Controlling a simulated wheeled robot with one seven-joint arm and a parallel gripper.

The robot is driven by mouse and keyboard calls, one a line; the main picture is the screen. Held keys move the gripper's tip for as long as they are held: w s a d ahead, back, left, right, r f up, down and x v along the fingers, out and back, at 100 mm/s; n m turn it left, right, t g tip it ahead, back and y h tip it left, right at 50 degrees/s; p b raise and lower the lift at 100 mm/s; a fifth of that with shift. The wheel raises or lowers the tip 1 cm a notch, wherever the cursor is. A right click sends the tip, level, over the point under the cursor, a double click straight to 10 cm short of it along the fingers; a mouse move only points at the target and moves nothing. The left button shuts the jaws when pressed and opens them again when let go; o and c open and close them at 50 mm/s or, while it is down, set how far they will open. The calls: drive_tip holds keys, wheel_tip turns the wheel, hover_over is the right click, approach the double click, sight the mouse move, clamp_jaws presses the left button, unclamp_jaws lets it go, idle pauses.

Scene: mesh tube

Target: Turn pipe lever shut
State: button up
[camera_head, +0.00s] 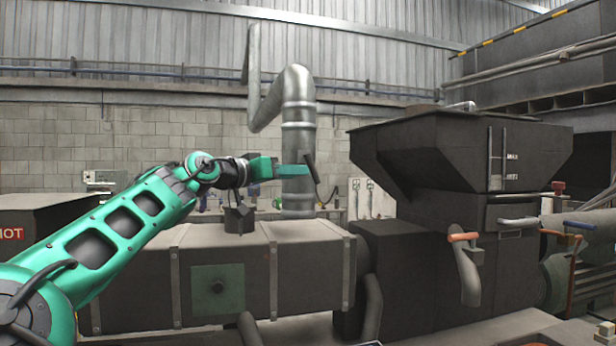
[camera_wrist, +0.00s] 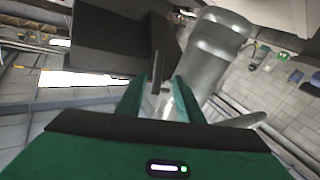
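A thick silver pipe (camera_head: 298,140) stands upright behind the dark machine box and also shows in the wrist view (camera_wrist: 216,50). A thin dark lever (camera_head: 314,180) is at the pipe's right side in the head view. In the wrist view the dark lever (camera_wrist: 156,50) reaches down toward the gap between my fingertips. My gripper (camera_head: 306,170) is level with the lever and passes across the pipe. In the wrist view my gripper (camera_wrist: 159,82) has its two green fingers apart, with the lever's end between or just beyond the tips. I cannot tell whether they touch.
A long dark box (camera_head: 320,262) lies below my arm. A dark hopper (camera_head: 455,150) stands to the right. A bent pipe with an orange handle (camera_head: 463,237) and a blue handle (camera_head: 578,225) are farther right. A block wall (camera_head: 60,150) is behind.

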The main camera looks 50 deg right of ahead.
sight(311, 172)
drive_tip(key=d, duration=0.8)
drive_tip(key=shift+d, duration=0.2)
drive_tip(key=shift+c, duration=0.2)
